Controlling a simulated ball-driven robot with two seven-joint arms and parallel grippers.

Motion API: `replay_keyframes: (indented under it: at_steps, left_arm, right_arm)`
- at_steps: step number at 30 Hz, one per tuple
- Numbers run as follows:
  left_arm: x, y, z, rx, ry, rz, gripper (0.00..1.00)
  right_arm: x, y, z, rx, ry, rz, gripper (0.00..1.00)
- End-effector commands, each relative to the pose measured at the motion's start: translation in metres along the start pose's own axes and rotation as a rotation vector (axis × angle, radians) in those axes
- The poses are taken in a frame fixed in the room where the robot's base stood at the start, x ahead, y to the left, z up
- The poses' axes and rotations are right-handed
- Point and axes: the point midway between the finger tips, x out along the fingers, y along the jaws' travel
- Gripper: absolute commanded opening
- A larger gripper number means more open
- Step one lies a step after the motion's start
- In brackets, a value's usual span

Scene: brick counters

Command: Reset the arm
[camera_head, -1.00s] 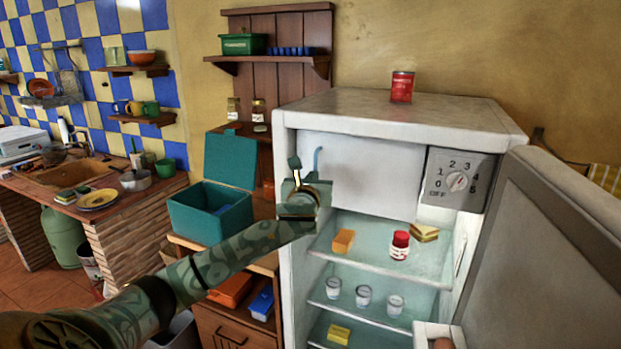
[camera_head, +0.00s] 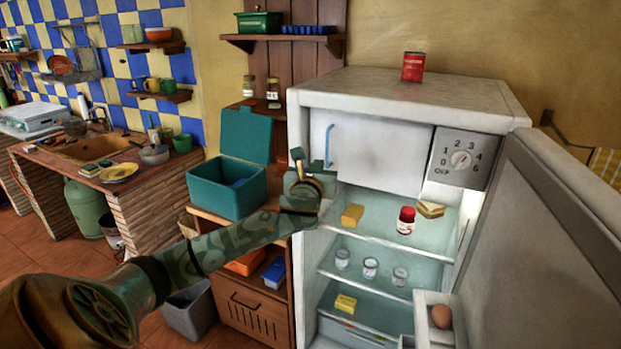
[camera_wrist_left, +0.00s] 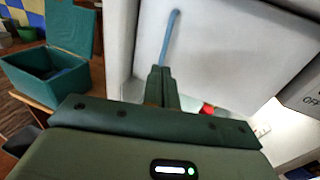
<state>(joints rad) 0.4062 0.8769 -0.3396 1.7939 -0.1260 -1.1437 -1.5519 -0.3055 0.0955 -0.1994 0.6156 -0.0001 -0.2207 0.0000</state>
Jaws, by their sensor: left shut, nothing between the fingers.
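My left gripper (camera_head: 311,161) is raised in front of the left edge of the open fridge (camera_head: 400,100), between the teal box and the freezer door. In the left wrist view its two fingers (camera_wrist_left: 161,73) are together with nothing between them. The freezer door (camera_head: 375,157) with its blue handle (camera_head: 329,145) is closed, and the handle shows just beyond the fingertips in the left wrist view (camera_wrist_left: 170,38). I cannot tell whether the fingers touch it. My right gripper is not in view.
The fridge door (camera_head: 560,200) stands open at the right. Its shelves hold a red jar (camera_head: 405,221), a sandwich (camera_head: 430,209) and several glasses and blocks. An open teal box (camera_head: 215,195) stands on the wooden cabinet at left. A red can (camera_head: 413,67) is on top of the fridge.

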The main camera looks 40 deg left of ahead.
Motion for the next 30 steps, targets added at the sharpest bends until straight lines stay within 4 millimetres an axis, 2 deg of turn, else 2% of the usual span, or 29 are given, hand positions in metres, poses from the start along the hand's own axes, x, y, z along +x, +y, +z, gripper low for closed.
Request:
replay_keyframes:
  at_steps: [5, 10, 14, 21, 23, 25, 26, 28, 29, 30]
  left_arm:
    - [-0.033, 0.001, 0.001, 0.001, 0.001, -0.004, 0.00]
    - [-0.056, 0.002, 0.000, -0.001, 0.001, -0.003, 0.00]
    - [-0.062, 0.003, 0.000, 0.000, 0.000, -0.002, 0.00]
    - [-0.063, 0.003, 0.000, -0.012, 0.000, -0.001, 0.00]
    - [-0.063, 0.002, 0.000, -0.055, 0.001, -0.009, 0.00]
    - [-0.063, -0.006, -0.001, -0.176, 0.010, -0.047, 0.00]
    - [-0.060, -0.008, -0.005, -0.249, 0.024, -0.066, 0.00]
    - [-0.043, -0.004, -0.031, -0.460, 0.093, -0.078, 0.00]
    - [-0.034, -0.001, -0.051, -0.579, 0.139, -0.070, 0.00]
    - [-0.026, 0.003, -0.083, -0.717, 0.202, -0.049, 0.00]
  right_arm:
    - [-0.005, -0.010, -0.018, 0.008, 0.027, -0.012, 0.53]
    - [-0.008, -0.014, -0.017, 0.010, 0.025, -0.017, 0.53]
    - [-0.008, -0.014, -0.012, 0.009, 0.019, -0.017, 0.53]
    - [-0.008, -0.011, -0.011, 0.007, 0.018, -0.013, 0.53]
    - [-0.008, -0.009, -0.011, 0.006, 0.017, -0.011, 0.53]
    - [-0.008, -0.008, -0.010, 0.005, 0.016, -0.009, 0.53]
    - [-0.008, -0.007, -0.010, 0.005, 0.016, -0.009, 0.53]
    - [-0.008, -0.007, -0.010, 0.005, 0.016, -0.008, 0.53]
    - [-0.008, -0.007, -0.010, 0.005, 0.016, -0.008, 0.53]
    - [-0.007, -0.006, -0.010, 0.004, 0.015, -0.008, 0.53]
